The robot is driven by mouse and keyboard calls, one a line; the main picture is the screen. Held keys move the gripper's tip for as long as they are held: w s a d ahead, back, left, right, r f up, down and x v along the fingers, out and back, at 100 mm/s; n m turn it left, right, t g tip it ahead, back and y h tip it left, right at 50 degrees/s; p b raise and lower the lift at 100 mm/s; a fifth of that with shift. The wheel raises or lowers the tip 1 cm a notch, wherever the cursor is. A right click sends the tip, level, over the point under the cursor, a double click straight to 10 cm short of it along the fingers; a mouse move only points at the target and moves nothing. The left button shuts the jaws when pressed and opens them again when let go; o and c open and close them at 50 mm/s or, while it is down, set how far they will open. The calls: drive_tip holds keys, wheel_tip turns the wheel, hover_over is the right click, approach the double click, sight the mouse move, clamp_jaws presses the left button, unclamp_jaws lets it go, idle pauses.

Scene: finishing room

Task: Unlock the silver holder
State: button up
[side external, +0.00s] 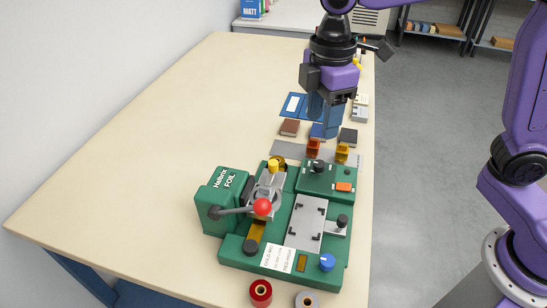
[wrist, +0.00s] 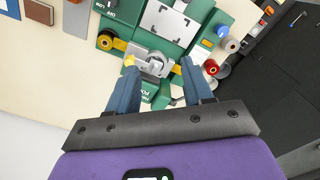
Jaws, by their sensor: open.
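A green foil press (side external: 240,250) stands at the near end of the table. The silver holder (side external: 267,183) sits in its head, with a yellow knob (side external: 273,165) on top. A lever with a red ball (side external: 262,206) is in front of it. In the wrist view the silver holder (wrist: 152,64) shows beyond the fingertips, partly cut off by the press parts around it. My gripper (side external: 325,132) is open and empty, pointing down above the table behind the press, apart from the holder. Its blue fingers also show in the wrist view (wrist: 160,72).
A flat silver plate (side external: 306,222) and a blue knob (side external: 327,262) are on the press's right. A red spool (side external: 261,292) and a grey spool (side external: 307,300) stand in front. Brown (side external: 289,128) and dark (side external: 348,136) blocks lie behind. The table's left is clear.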

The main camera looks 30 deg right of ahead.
drive_tip(key=n, duration=0.2)
hover_over(274, 162)
wheel_tip(274, 162, down, 16)
drive_tip(key=shift+f, duration=0.2)
idle(0.4)
clamp_jaws()
